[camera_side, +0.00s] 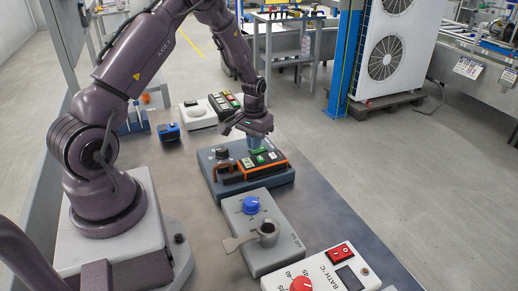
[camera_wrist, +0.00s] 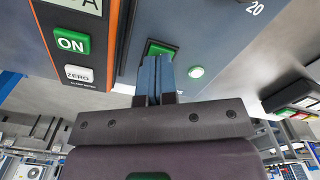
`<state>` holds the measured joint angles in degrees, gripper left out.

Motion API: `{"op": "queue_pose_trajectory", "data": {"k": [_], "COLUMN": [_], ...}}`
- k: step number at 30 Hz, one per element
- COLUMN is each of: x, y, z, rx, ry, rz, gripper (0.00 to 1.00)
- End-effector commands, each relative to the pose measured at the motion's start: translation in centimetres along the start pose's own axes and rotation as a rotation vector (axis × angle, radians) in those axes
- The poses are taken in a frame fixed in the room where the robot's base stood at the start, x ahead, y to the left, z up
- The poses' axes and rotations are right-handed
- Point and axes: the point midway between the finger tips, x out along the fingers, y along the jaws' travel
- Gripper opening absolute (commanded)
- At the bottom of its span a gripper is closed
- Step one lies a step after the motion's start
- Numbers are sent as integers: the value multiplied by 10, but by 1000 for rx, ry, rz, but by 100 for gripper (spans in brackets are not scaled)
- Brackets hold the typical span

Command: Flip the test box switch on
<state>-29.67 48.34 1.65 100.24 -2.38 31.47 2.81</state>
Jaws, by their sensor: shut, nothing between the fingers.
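The test box (camera_side: 245,193) is a blue-grey unit in the middle of the bench in the side view. Its panel (camera_wrist: 225,40) fills much of the upper wrist view. A green switch (camera_wrist: 161,47) sits in a dark frame on the panel, partly hidden by my fingertips. A round green lamp (camera_wrist: 196,72) beside it looks brightly lit. My gripper (camera_side: 254,144) is over the box, pointing down. Its blue fingers (camera_wrist: 155,62) are together and empty, with the tips at the switch. They seem to touch it, but I cannot be certain.
An orange-and-black meter (camera_side: 264,171) with a green ON button (camera_wrist: 72,41) and white ZERO button (camera_wrist: 79,74) lies on the box, close to the fingers. A grey unit with a blue knob (camera_side: 251,205) and a white bath controller (camera_side: 335,262) stand nearer. A white unit (camera_side: 199,113) stands behind.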

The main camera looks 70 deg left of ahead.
Motion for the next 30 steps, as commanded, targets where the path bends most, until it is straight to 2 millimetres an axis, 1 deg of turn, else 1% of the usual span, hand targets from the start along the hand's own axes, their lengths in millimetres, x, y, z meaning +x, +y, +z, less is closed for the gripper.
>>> {"op": "queue_pose_trajectory", "data": {"k": [1, 6, 21, 30], "x": [-5, -19, -58, -62], "y": [0, 0, 0, 0], "z": [0, 0, 0, 0], "rx": [0, 0, 0, 0], "ry": [3, 3, 1, 0], "rz": [0, 0, 0, 0], "gripper": [0, 0, 0, 0]}}
